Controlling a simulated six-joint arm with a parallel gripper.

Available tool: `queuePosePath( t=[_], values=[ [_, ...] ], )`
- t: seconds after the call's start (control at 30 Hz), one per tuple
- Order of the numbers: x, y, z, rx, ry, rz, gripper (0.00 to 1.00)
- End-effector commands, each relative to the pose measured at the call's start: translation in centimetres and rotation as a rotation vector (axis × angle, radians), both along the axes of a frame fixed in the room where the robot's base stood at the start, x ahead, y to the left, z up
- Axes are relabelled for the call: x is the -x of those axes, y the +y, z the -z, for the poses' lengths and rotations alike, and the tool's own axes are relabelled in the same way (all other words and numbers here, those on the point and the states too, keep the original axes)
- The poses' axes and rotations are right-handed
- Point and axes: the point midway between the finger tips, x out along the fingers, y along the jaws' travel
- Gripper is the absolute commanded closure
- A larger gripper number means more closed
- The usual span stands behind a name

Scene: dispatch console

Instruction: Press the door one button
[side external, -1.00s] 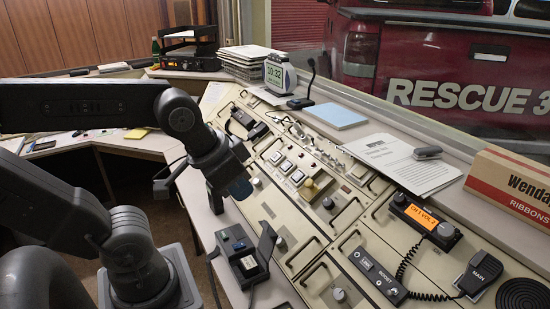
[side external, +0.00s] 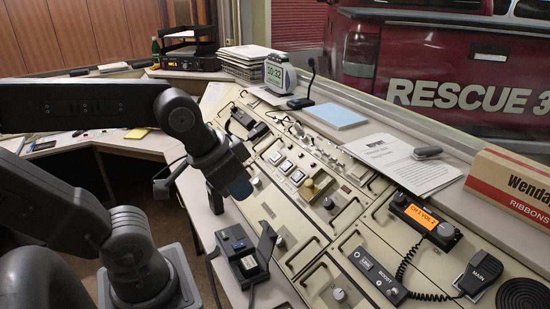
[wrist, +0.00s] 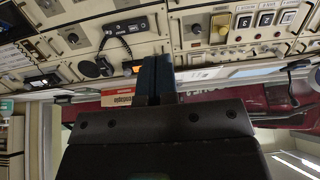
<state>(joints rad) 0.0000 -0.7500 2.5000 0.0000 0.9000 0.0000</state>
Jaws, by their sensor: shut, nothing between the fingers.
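Three pale square push buttons sit in a row on the sloped console: a near one (side external: 297,176), a middle one (side external: 286,166) and a far one (side external: 275,157).
A radio (side external: 425,222) with a coiled cord and handset is to the right. Papers (side external: 400,163) lie behind the panel.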

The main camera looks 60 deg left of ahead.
Motion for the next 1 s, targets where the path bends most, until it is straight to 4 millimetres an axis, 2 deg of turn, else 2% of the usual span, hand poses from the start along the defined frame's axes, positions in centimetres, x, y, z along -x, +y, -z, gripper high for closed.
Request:
queuePosePath(
  t=[0.37,0.47,0.57,0.77,1.0],
  values=[
    [-0.1,0.1,0.0,-0.001,-0.001,-0.002,1.00],
    [-1.0,0.6,-0.1,-0.014,-0.016,-0.016,1.00],
    [-3.2,2.0,-0.3,-0.044,-0.051,-0.047,1.00],
    [-10.1,7.4,-0.5,-0.153,-0.171,-0.128,1.00],
    [-17.4,16.1,0.4,-0.296,-0.318,-0.180,1.00]
  ],
)
